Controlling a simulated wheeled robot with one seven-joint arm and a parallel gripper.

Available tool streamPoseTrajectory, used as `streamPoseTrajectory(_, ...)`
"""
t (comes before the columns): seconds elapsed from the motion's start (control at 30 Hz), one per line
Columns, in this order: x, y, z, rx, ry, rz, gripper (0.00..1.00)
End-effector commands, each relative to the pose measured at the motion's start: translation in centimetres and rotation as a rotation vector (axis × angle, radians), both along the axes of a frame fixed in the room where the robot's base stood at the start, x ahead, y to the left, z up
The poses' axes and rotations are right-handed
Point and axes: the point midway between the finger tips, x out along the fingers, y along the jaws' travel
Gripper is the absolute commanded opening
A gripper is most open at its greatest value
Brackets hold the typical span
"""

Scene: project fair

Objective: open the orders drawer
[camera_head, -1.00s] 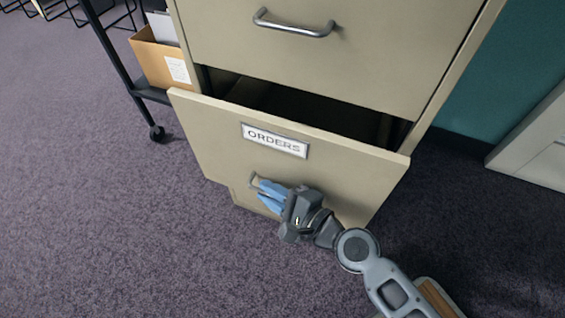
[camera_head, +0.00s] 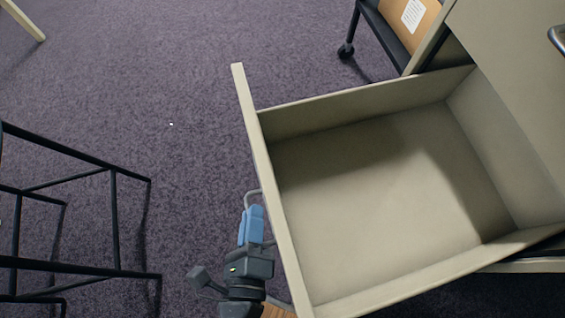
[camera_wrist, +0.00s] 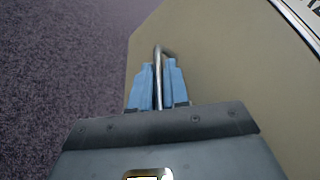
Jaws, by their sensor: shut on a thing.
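The orders drawer (camera_head: 365,190) is pulled far out of the beige cabinet (camera_head: 515,75) in the head view, and its inside looks empty. Its front panel (camera_head: 262,165) is seen nearly edge-on from above. My gripper (camera_head: 252,212), with blue fingers, is at the outer side of the front panel. It is shut on the drawer's metal handle (camera_head: 249,194). In the wrist view the handle (camera_wrist: 158,65) runs between the two blue fingers (camera_wrist: 158,85), against the beige drawer front (camera_wrist: 220,60). A corner of the label holder (camera_wrist: 300,22) shows at the top right.
A black metal frame (camera_head: 85,165) stands on the carpet at the left. A dark wheeled cart (camera_head: 375,30) with a cardboard box (camera_head: 412,22) is beside the cabinet at the top.

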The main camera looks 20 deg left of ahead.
Motion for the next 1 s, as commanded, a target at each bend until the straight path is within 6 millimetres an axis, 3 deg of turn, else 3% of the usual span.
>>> streamPoseTrajectory(0.2, -1.1, 1.4, -0.1, -0.001, 0.001, 0.000, 0.00)
streamPoseTrajectory(0.6, -1.2, 1.6, -0.1, -0.001, 0.001, 0.001, 0.00)
streamPoseTrajectory(0.63, -1.2, 1.6, -0.1, -0.001, 0.001, 0.001, 0.18)
streamPoseTrajectory(0.67, -1.2, 1.6, -0.1, -0.001, 0.001, 0.001, 0.21)
streamPoseTrajectory(1.0, -1.8, 1.4, 0.1, 0.000, 0.002, 0.001, 0.21)
